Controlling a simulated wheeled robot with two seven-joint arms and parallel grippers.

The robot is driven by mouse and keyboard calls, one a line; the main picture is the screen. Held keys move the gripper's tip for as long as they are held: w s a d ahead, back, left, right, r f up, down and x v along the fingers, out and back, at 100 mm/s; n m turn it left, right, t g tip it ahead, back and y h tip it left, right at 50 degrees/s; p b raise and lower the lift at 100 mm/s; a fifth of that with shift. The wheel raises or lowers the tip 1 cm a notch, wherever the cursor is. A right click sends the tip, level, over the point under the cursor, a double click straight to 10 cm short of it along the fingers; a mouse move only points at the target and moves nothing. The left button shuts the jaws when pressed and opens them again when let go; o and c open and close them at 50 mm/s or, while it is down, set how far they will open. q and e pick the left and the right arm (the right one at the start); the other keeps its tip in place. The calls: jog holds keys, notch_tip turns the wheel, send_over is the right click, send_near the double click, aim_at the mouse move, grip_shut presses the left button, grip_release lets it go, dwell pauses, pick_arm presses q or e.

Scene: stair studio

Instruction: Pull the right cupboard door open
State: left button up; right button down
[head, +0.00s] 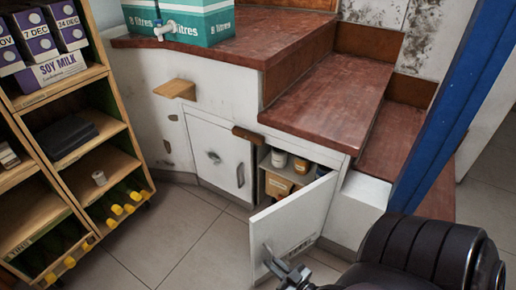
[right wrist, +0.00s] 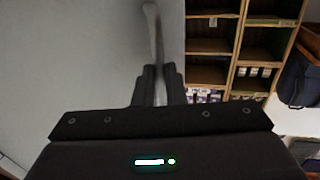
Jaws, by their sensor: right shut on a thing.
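The right cupboard door (head: 305,218) is a white panel standing swung out from the low cupboard under the red-brown steps. Shelves with jars and a brown box (head: 278,184) show behind it. My right gripper (head: 288,272) is at the door's lower front, by its free edge. In the right wrist view its dark fingers (right wrist: 158,84) are shut on the door's handle (right wrist: 151,22), a pale bar, beside the grey door face (right wrist: 75,60). The left cupboard door (head: 216,156) is closed. My left gripper is not in view.
A wooden rack (head: 108,172) with soy milk cartons (head: 50,70) and bottles stands at the left. A teal box (head: 190,20) sits on the top step. A blue post (head: 450,100) crosses the right side. Tiled floor (head: 195,245) is clear left of the open door.

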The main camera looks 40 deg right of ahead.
jog(key=s+d+n+g+y, duration=0.1)
jog(key=s+n+y, duration=0.2)
jog(key=s, duration=0.6)
jog(key=y, duration=0.2)
jog(key=shift+d+n+y, duration=0.3)
jog(key=shift+n+y, duration=0.1)
jog(key=c, duration=1.5)
grip_release()
jog(key=shift+s, duration=0.15)
jog(key=v, duration=0.7)
jog(key=shift+s+d+p, duration=0.15)
jog(key=shift+s+p, duration=0.15)
jog(key=shift+p, duration=0.05)
